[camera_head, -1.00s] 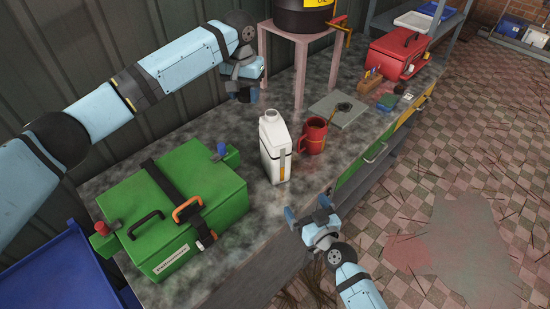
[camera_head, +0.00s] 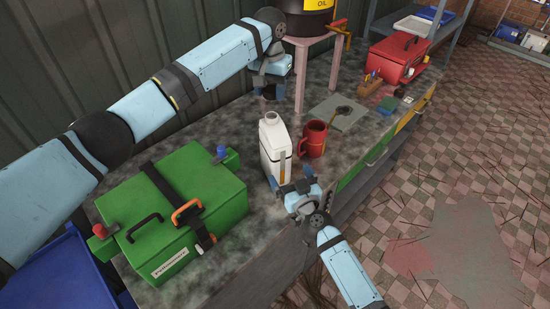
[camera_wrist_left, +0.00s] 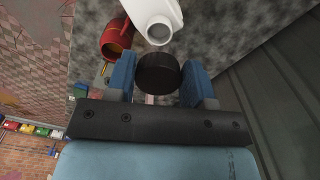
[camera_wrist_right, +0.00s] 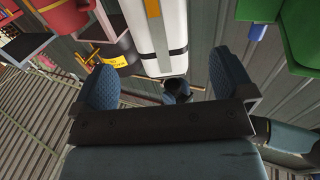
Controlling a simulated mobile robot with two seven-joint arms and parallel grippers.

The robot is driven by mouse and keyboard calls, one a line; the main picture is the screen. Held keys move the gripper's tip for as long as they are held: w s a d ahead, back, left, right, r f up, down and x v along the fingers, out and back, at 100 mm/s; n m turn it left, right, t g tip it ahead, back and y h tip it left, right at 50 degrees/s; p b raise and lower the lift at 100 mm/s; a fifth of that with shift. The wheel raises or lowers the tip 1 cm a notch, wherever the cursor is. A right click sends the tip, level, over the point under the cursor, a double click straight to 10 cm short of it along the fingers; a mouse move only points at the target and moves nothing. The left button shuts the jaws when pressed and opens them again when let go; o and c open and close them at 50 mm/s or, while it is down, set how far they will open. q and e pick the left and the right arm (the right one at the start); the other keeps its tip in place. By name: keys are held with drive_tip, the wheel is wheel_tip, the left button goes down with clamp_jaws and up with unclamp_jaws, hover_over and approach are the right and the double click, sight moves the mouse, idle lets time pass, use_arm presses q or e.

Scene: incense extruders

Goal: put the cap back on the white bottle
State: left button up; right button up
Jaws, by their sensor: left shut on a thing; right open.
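The white bottle (camera_head: 274,146) stands upright and uncapped on the workbench. Its open mouth shows in the left wrist view (camera_wrist_left: 159,34). My left gripper (camera_head: 268,91) is shut on the black cap (camera_wrist_left: 158,73), with its blue fingers on either side. The cap is above and behind the bottle, apart from its mouth. My right gripper (camera_head: 290,186) is open, low in front of the bottle. In the right wrist view the bottle (camera_wrist_right: 158,35) lies ahead, between the lines of the two blue fingers (camera_wrist_right: 163,85); they do not appear to touch it.
A red mug (camera_head: 313,139) stands just right of the bottle. A green case (camera_head: 175,205) lies to the left. A pink stand (camera_head: 302,70) with an oil drum (camera_head: 305,16) is behind. A grey plate (camera_head: 340,112) and red toolbox (camera_head: 398,56) are farther right.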

sight(270, 118)
drive_tip(key=x, duration=0.9)
drive_tip(key=c, duration=1.4)
use_arm(q)
drive_tip(key=shift+f, duration=2.55)
drive_tip(key=shift+f, duration=0.1)
drive_tip(key=shift+f, duration=0.8)
drive_tip(key=shift+f, duration=0.55)
